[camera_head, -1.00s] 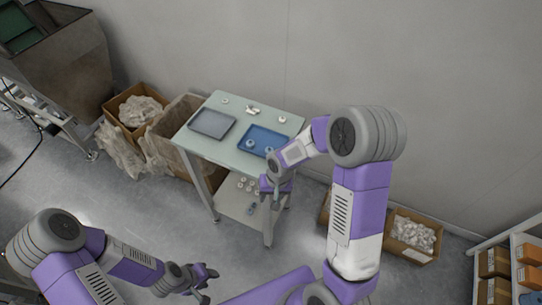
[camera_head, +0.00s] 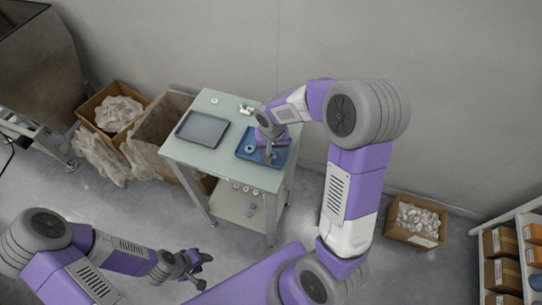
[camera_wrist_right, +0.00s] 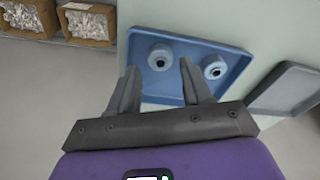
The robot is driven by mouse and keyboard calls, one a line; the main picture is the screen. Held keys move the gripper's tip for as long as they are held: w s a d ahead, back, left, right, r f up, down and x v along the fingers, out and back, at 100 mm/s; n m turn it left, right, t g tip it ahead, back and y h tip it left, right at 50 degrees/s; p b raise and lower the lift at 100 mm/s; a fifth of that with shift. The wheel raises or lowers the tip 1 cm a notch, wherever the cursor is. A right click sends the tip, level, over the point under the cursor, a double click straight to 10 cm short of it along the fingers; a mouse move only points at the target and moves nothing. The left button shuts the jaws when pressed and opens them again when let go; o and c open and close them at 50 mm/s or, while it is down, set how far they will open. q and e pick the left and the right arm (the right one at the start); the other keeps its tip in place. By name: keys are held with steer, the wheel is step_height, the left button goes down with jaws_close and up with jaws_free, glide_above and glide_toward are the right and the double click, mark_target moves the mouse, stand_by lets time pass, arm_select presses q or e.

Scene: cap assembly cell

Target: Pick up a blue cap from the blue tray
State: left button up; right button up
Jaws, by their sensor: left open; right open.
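The blue tray (camera_head: 243,154) lies on the small table, partly hidden by my right gripper in the head view. In the right wrist view the blue tray (camera_wrist_right: 190,45) holds two round blue-grey caps. One cap (camera_wrist_right: 160,57) shows between my right fingers, a little beyond their tips. The other cap (camera_wrist_right: 214,67) is to the right of the fingers. In the head view one cap (camera_head: 249,149) shows left of my right gripper (camera_head: 270,155). My right gripper (camera_wrist_right: 157,75) is open and empty above the tray. My left gripper (camera_head: 203,262) is open and empty, low over the floor, away from the table.
A grey tray (camera_head: 202,129) lies left of the blue tray on the table (camera_head: 215,163). Small white parts (camera_head: 246,109) stand at the table's back, and more sit on the lower shelf. Cardboard boxes (camera_head: 118,113) flank the table, and a shelf rack stands far right.

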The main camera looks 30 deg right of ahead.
mark_target(272, 153)
steer(key=f, duration=0.3)
steer(key=shift+w+d+f, duration=0.1)
steer(key=shift+w+d, duration=0.05)
steer(key=shift+w, duration=0.1)
steer(key=shift+c, duration=0.5)
steer(key=c, duration=0.5)
